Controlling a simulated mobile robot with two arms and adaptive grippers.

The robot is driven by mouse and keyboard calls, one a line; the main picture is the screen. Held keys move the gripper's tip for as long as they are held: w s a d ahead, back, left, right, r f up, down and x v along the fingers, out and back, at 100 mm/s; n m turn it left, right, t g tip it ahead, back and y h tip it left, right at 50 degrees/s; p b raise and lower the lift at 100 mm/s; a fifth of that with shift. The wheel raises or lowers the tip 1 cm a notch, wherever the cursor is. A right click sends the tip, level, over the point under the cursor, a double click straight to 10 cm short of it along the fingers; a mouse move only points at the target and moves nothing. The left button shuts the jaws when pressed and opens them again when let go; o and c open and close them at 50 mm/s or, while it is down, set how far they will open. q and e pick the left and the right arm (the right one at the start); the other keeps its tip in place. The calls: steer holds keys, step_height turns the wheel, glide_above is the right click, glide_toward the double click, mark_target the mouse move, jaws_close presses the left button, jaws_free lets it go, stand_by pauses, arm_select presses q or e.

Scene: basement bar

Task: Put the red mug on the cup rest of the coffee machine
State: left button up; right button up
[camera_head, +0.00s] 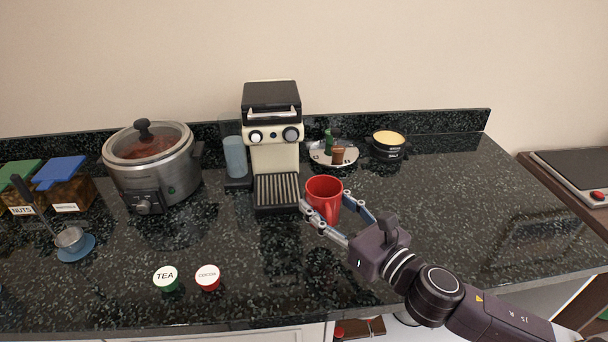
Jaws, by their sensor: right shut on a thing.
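The red mug (323,190) is upright, just right of the coffee machine's cup rest. My right gripper (325,212) is shut on the mug from its near right side, with the handle facing toward me between the fingers. Whether the mug touches the counter is hard to tell. The cream and black coffee machine (273,150) stands against the back wall. Its slatted cup rest (277,190) sticks out at the front and is empty. My left gripper is not in view.
A slow cooker (152,170) stands left of the machine, with a blue cup (235,157) between. A plate with small items (333,155) and a dark tin (388,145) are behind the mug. The right counter is clear.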

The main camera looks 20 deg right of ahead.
mark_target(311, 190)
steer(key=shift+w+r, duration=0.25)
steer(key=shift+w, duration=0.2)
steer(key=p+x, duration=0.1)
steer(key=x, duration=0.3)
steer(key=shift+a+r+p, duration=0.2)
steer(key=shift+a+p, duration=0.2)
steer(key=p+x, duration=0.1)
steer(key=x, duration=0.7)
steer(key=p+x, duration=0.1)
steer(key=x, duration=0.3)
steer(key=shift+w+f+p, duration=0.2)
steer(key=shift+f+p, duration=0.1)
steer(key=shift+f, duration=0.05)
steer(key=shift+w+a, duration=0.1)
steer(key=shift+w, duration=0.05)
step_height(311, 190, down, 3)
steer(key=shift+f, duration=0.25)
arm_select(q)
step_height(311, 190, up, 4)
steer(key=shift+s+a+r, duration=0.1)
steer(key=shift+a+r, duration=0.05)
